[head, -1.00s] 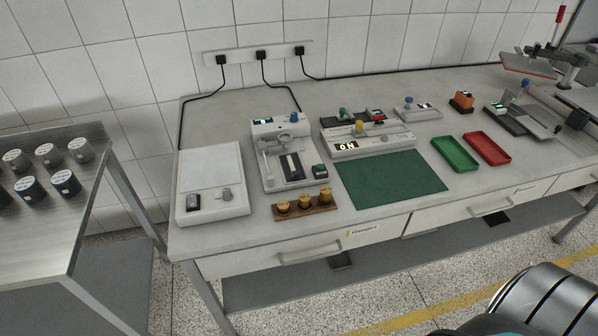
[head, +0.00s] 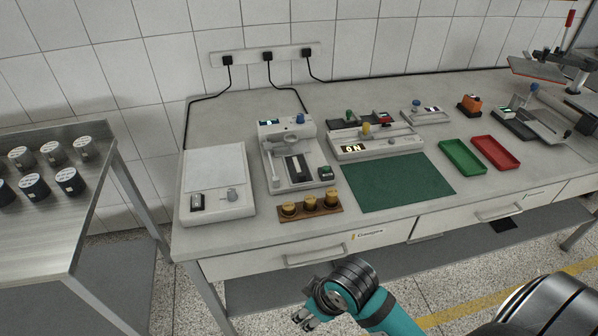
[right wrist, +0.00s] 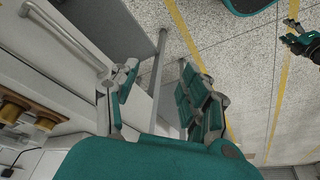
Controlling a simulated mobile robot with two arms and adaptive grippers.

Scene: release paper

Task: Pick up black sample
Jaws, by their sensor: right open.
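Dark, black-sided cylinders with pale tops (head: 34,187) stand in the front row on the metal table at the left in the head view. A black strip (head: 296,168) also lies in the white device (head: 281,181) on the bench. I cannot tell which is the black sample. My right gripper (head: 306,320) is low in front of the bench, apart from all of these. In the right wrist view its teal-padded fingers (right wrist: 160,95) are spread with nothing between them. A dark and teal part, apparently my left gripper (right wrist: 292,32), shows at the right edge, its jaws unclear.
The bench holds a white scale (head: 216,205), a wooden block with brass weights (head: 310,211), a green mat (head: 400,183), a green tray (head: 462,157) and a red tray (head: 495,153). The bench's front edge and drawers lie above my right gripper in the head view.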

